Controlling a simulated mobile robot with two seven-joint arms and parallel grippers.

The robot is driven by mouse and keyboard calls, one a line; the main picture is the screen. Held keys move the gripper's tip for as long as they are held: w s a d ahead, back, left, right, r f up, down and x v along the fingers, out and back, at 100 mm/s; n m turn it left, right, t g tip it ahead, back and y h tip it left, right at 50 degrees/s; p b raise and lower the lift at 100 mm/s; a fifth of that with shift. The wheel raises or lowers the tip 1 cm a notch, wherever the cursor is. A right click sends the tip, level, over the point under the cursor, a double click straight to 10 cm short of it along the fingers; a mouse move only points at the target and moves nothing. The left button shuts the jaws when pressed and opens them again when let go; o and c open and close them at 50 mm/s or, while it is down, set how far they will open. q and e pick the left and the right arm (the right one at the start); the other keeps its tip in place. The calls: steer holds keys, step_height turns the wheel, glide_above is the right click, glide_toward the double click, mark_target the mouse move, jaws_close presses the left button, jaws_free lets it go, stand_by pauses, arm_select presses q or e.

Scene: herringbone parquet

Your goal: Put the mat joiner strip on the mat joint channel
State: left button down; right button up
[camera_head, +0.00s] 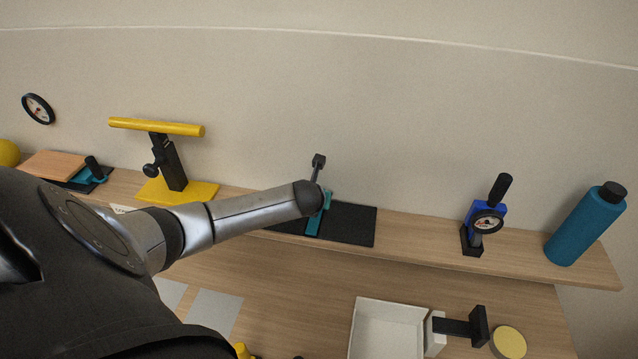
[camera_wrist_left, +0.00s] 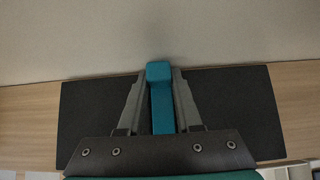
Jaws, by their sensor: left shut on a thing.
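The teal mat joiner strip (camera_wrist_left: 161,105) is between the two fingers of my left gripper (camera_wrist_left: 160,74), which is shut on it. The strip lines up with the middle of the dark mat (camera_wrist_left: 235,110), which spreads to both sides of it. In the head view, part of the teal strip (camera_head: 315,222) shows beside my wrist, over the black mat (camera_head: 350,224) on the shelf. The mat joint channel is hidden under the strip and gripper. I cannot tell whether the strip touches the mat. My right gripper is not in view.
A yellow stand (camera_head: 170,190) with a bar is left on the shelf. A blue-black gauge tool (camera_head: 485,220) and a teal bottle (camera_head: 585,225) stand right. A white tray (camera_head: 390,308) is lower down. The wall rises behind; shelf space right of the mat is clear.

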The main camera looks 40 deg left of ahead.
arm_select(q)
steer(key=shift+s+d+f, duration=0.1)
steer(key=shift+s+f, duration=0.15)
steer(key=shift+f, duration=0.2)
steer(key=c, duration=0.5)
jaws_free()
steer(key=shift+s+f, duration=0.15)
steer(key=shift+s, duration=0.05)
steer(key=shift+d, duration=0.1)
steer(key=shift+w+a+r+p, duration=0.2)
steer(key=shift+r+p, duration=0.45)
step_height(320, 180, up, 3)
steer(key=p, duration=0.3)
steer(key=shift+a+r, duration=0.15)
steer(key=shift+r, duration=0.05)
steer(key=shift+w+a+r, duration=0.1)
steer(key=shift+r, duration=3.15)
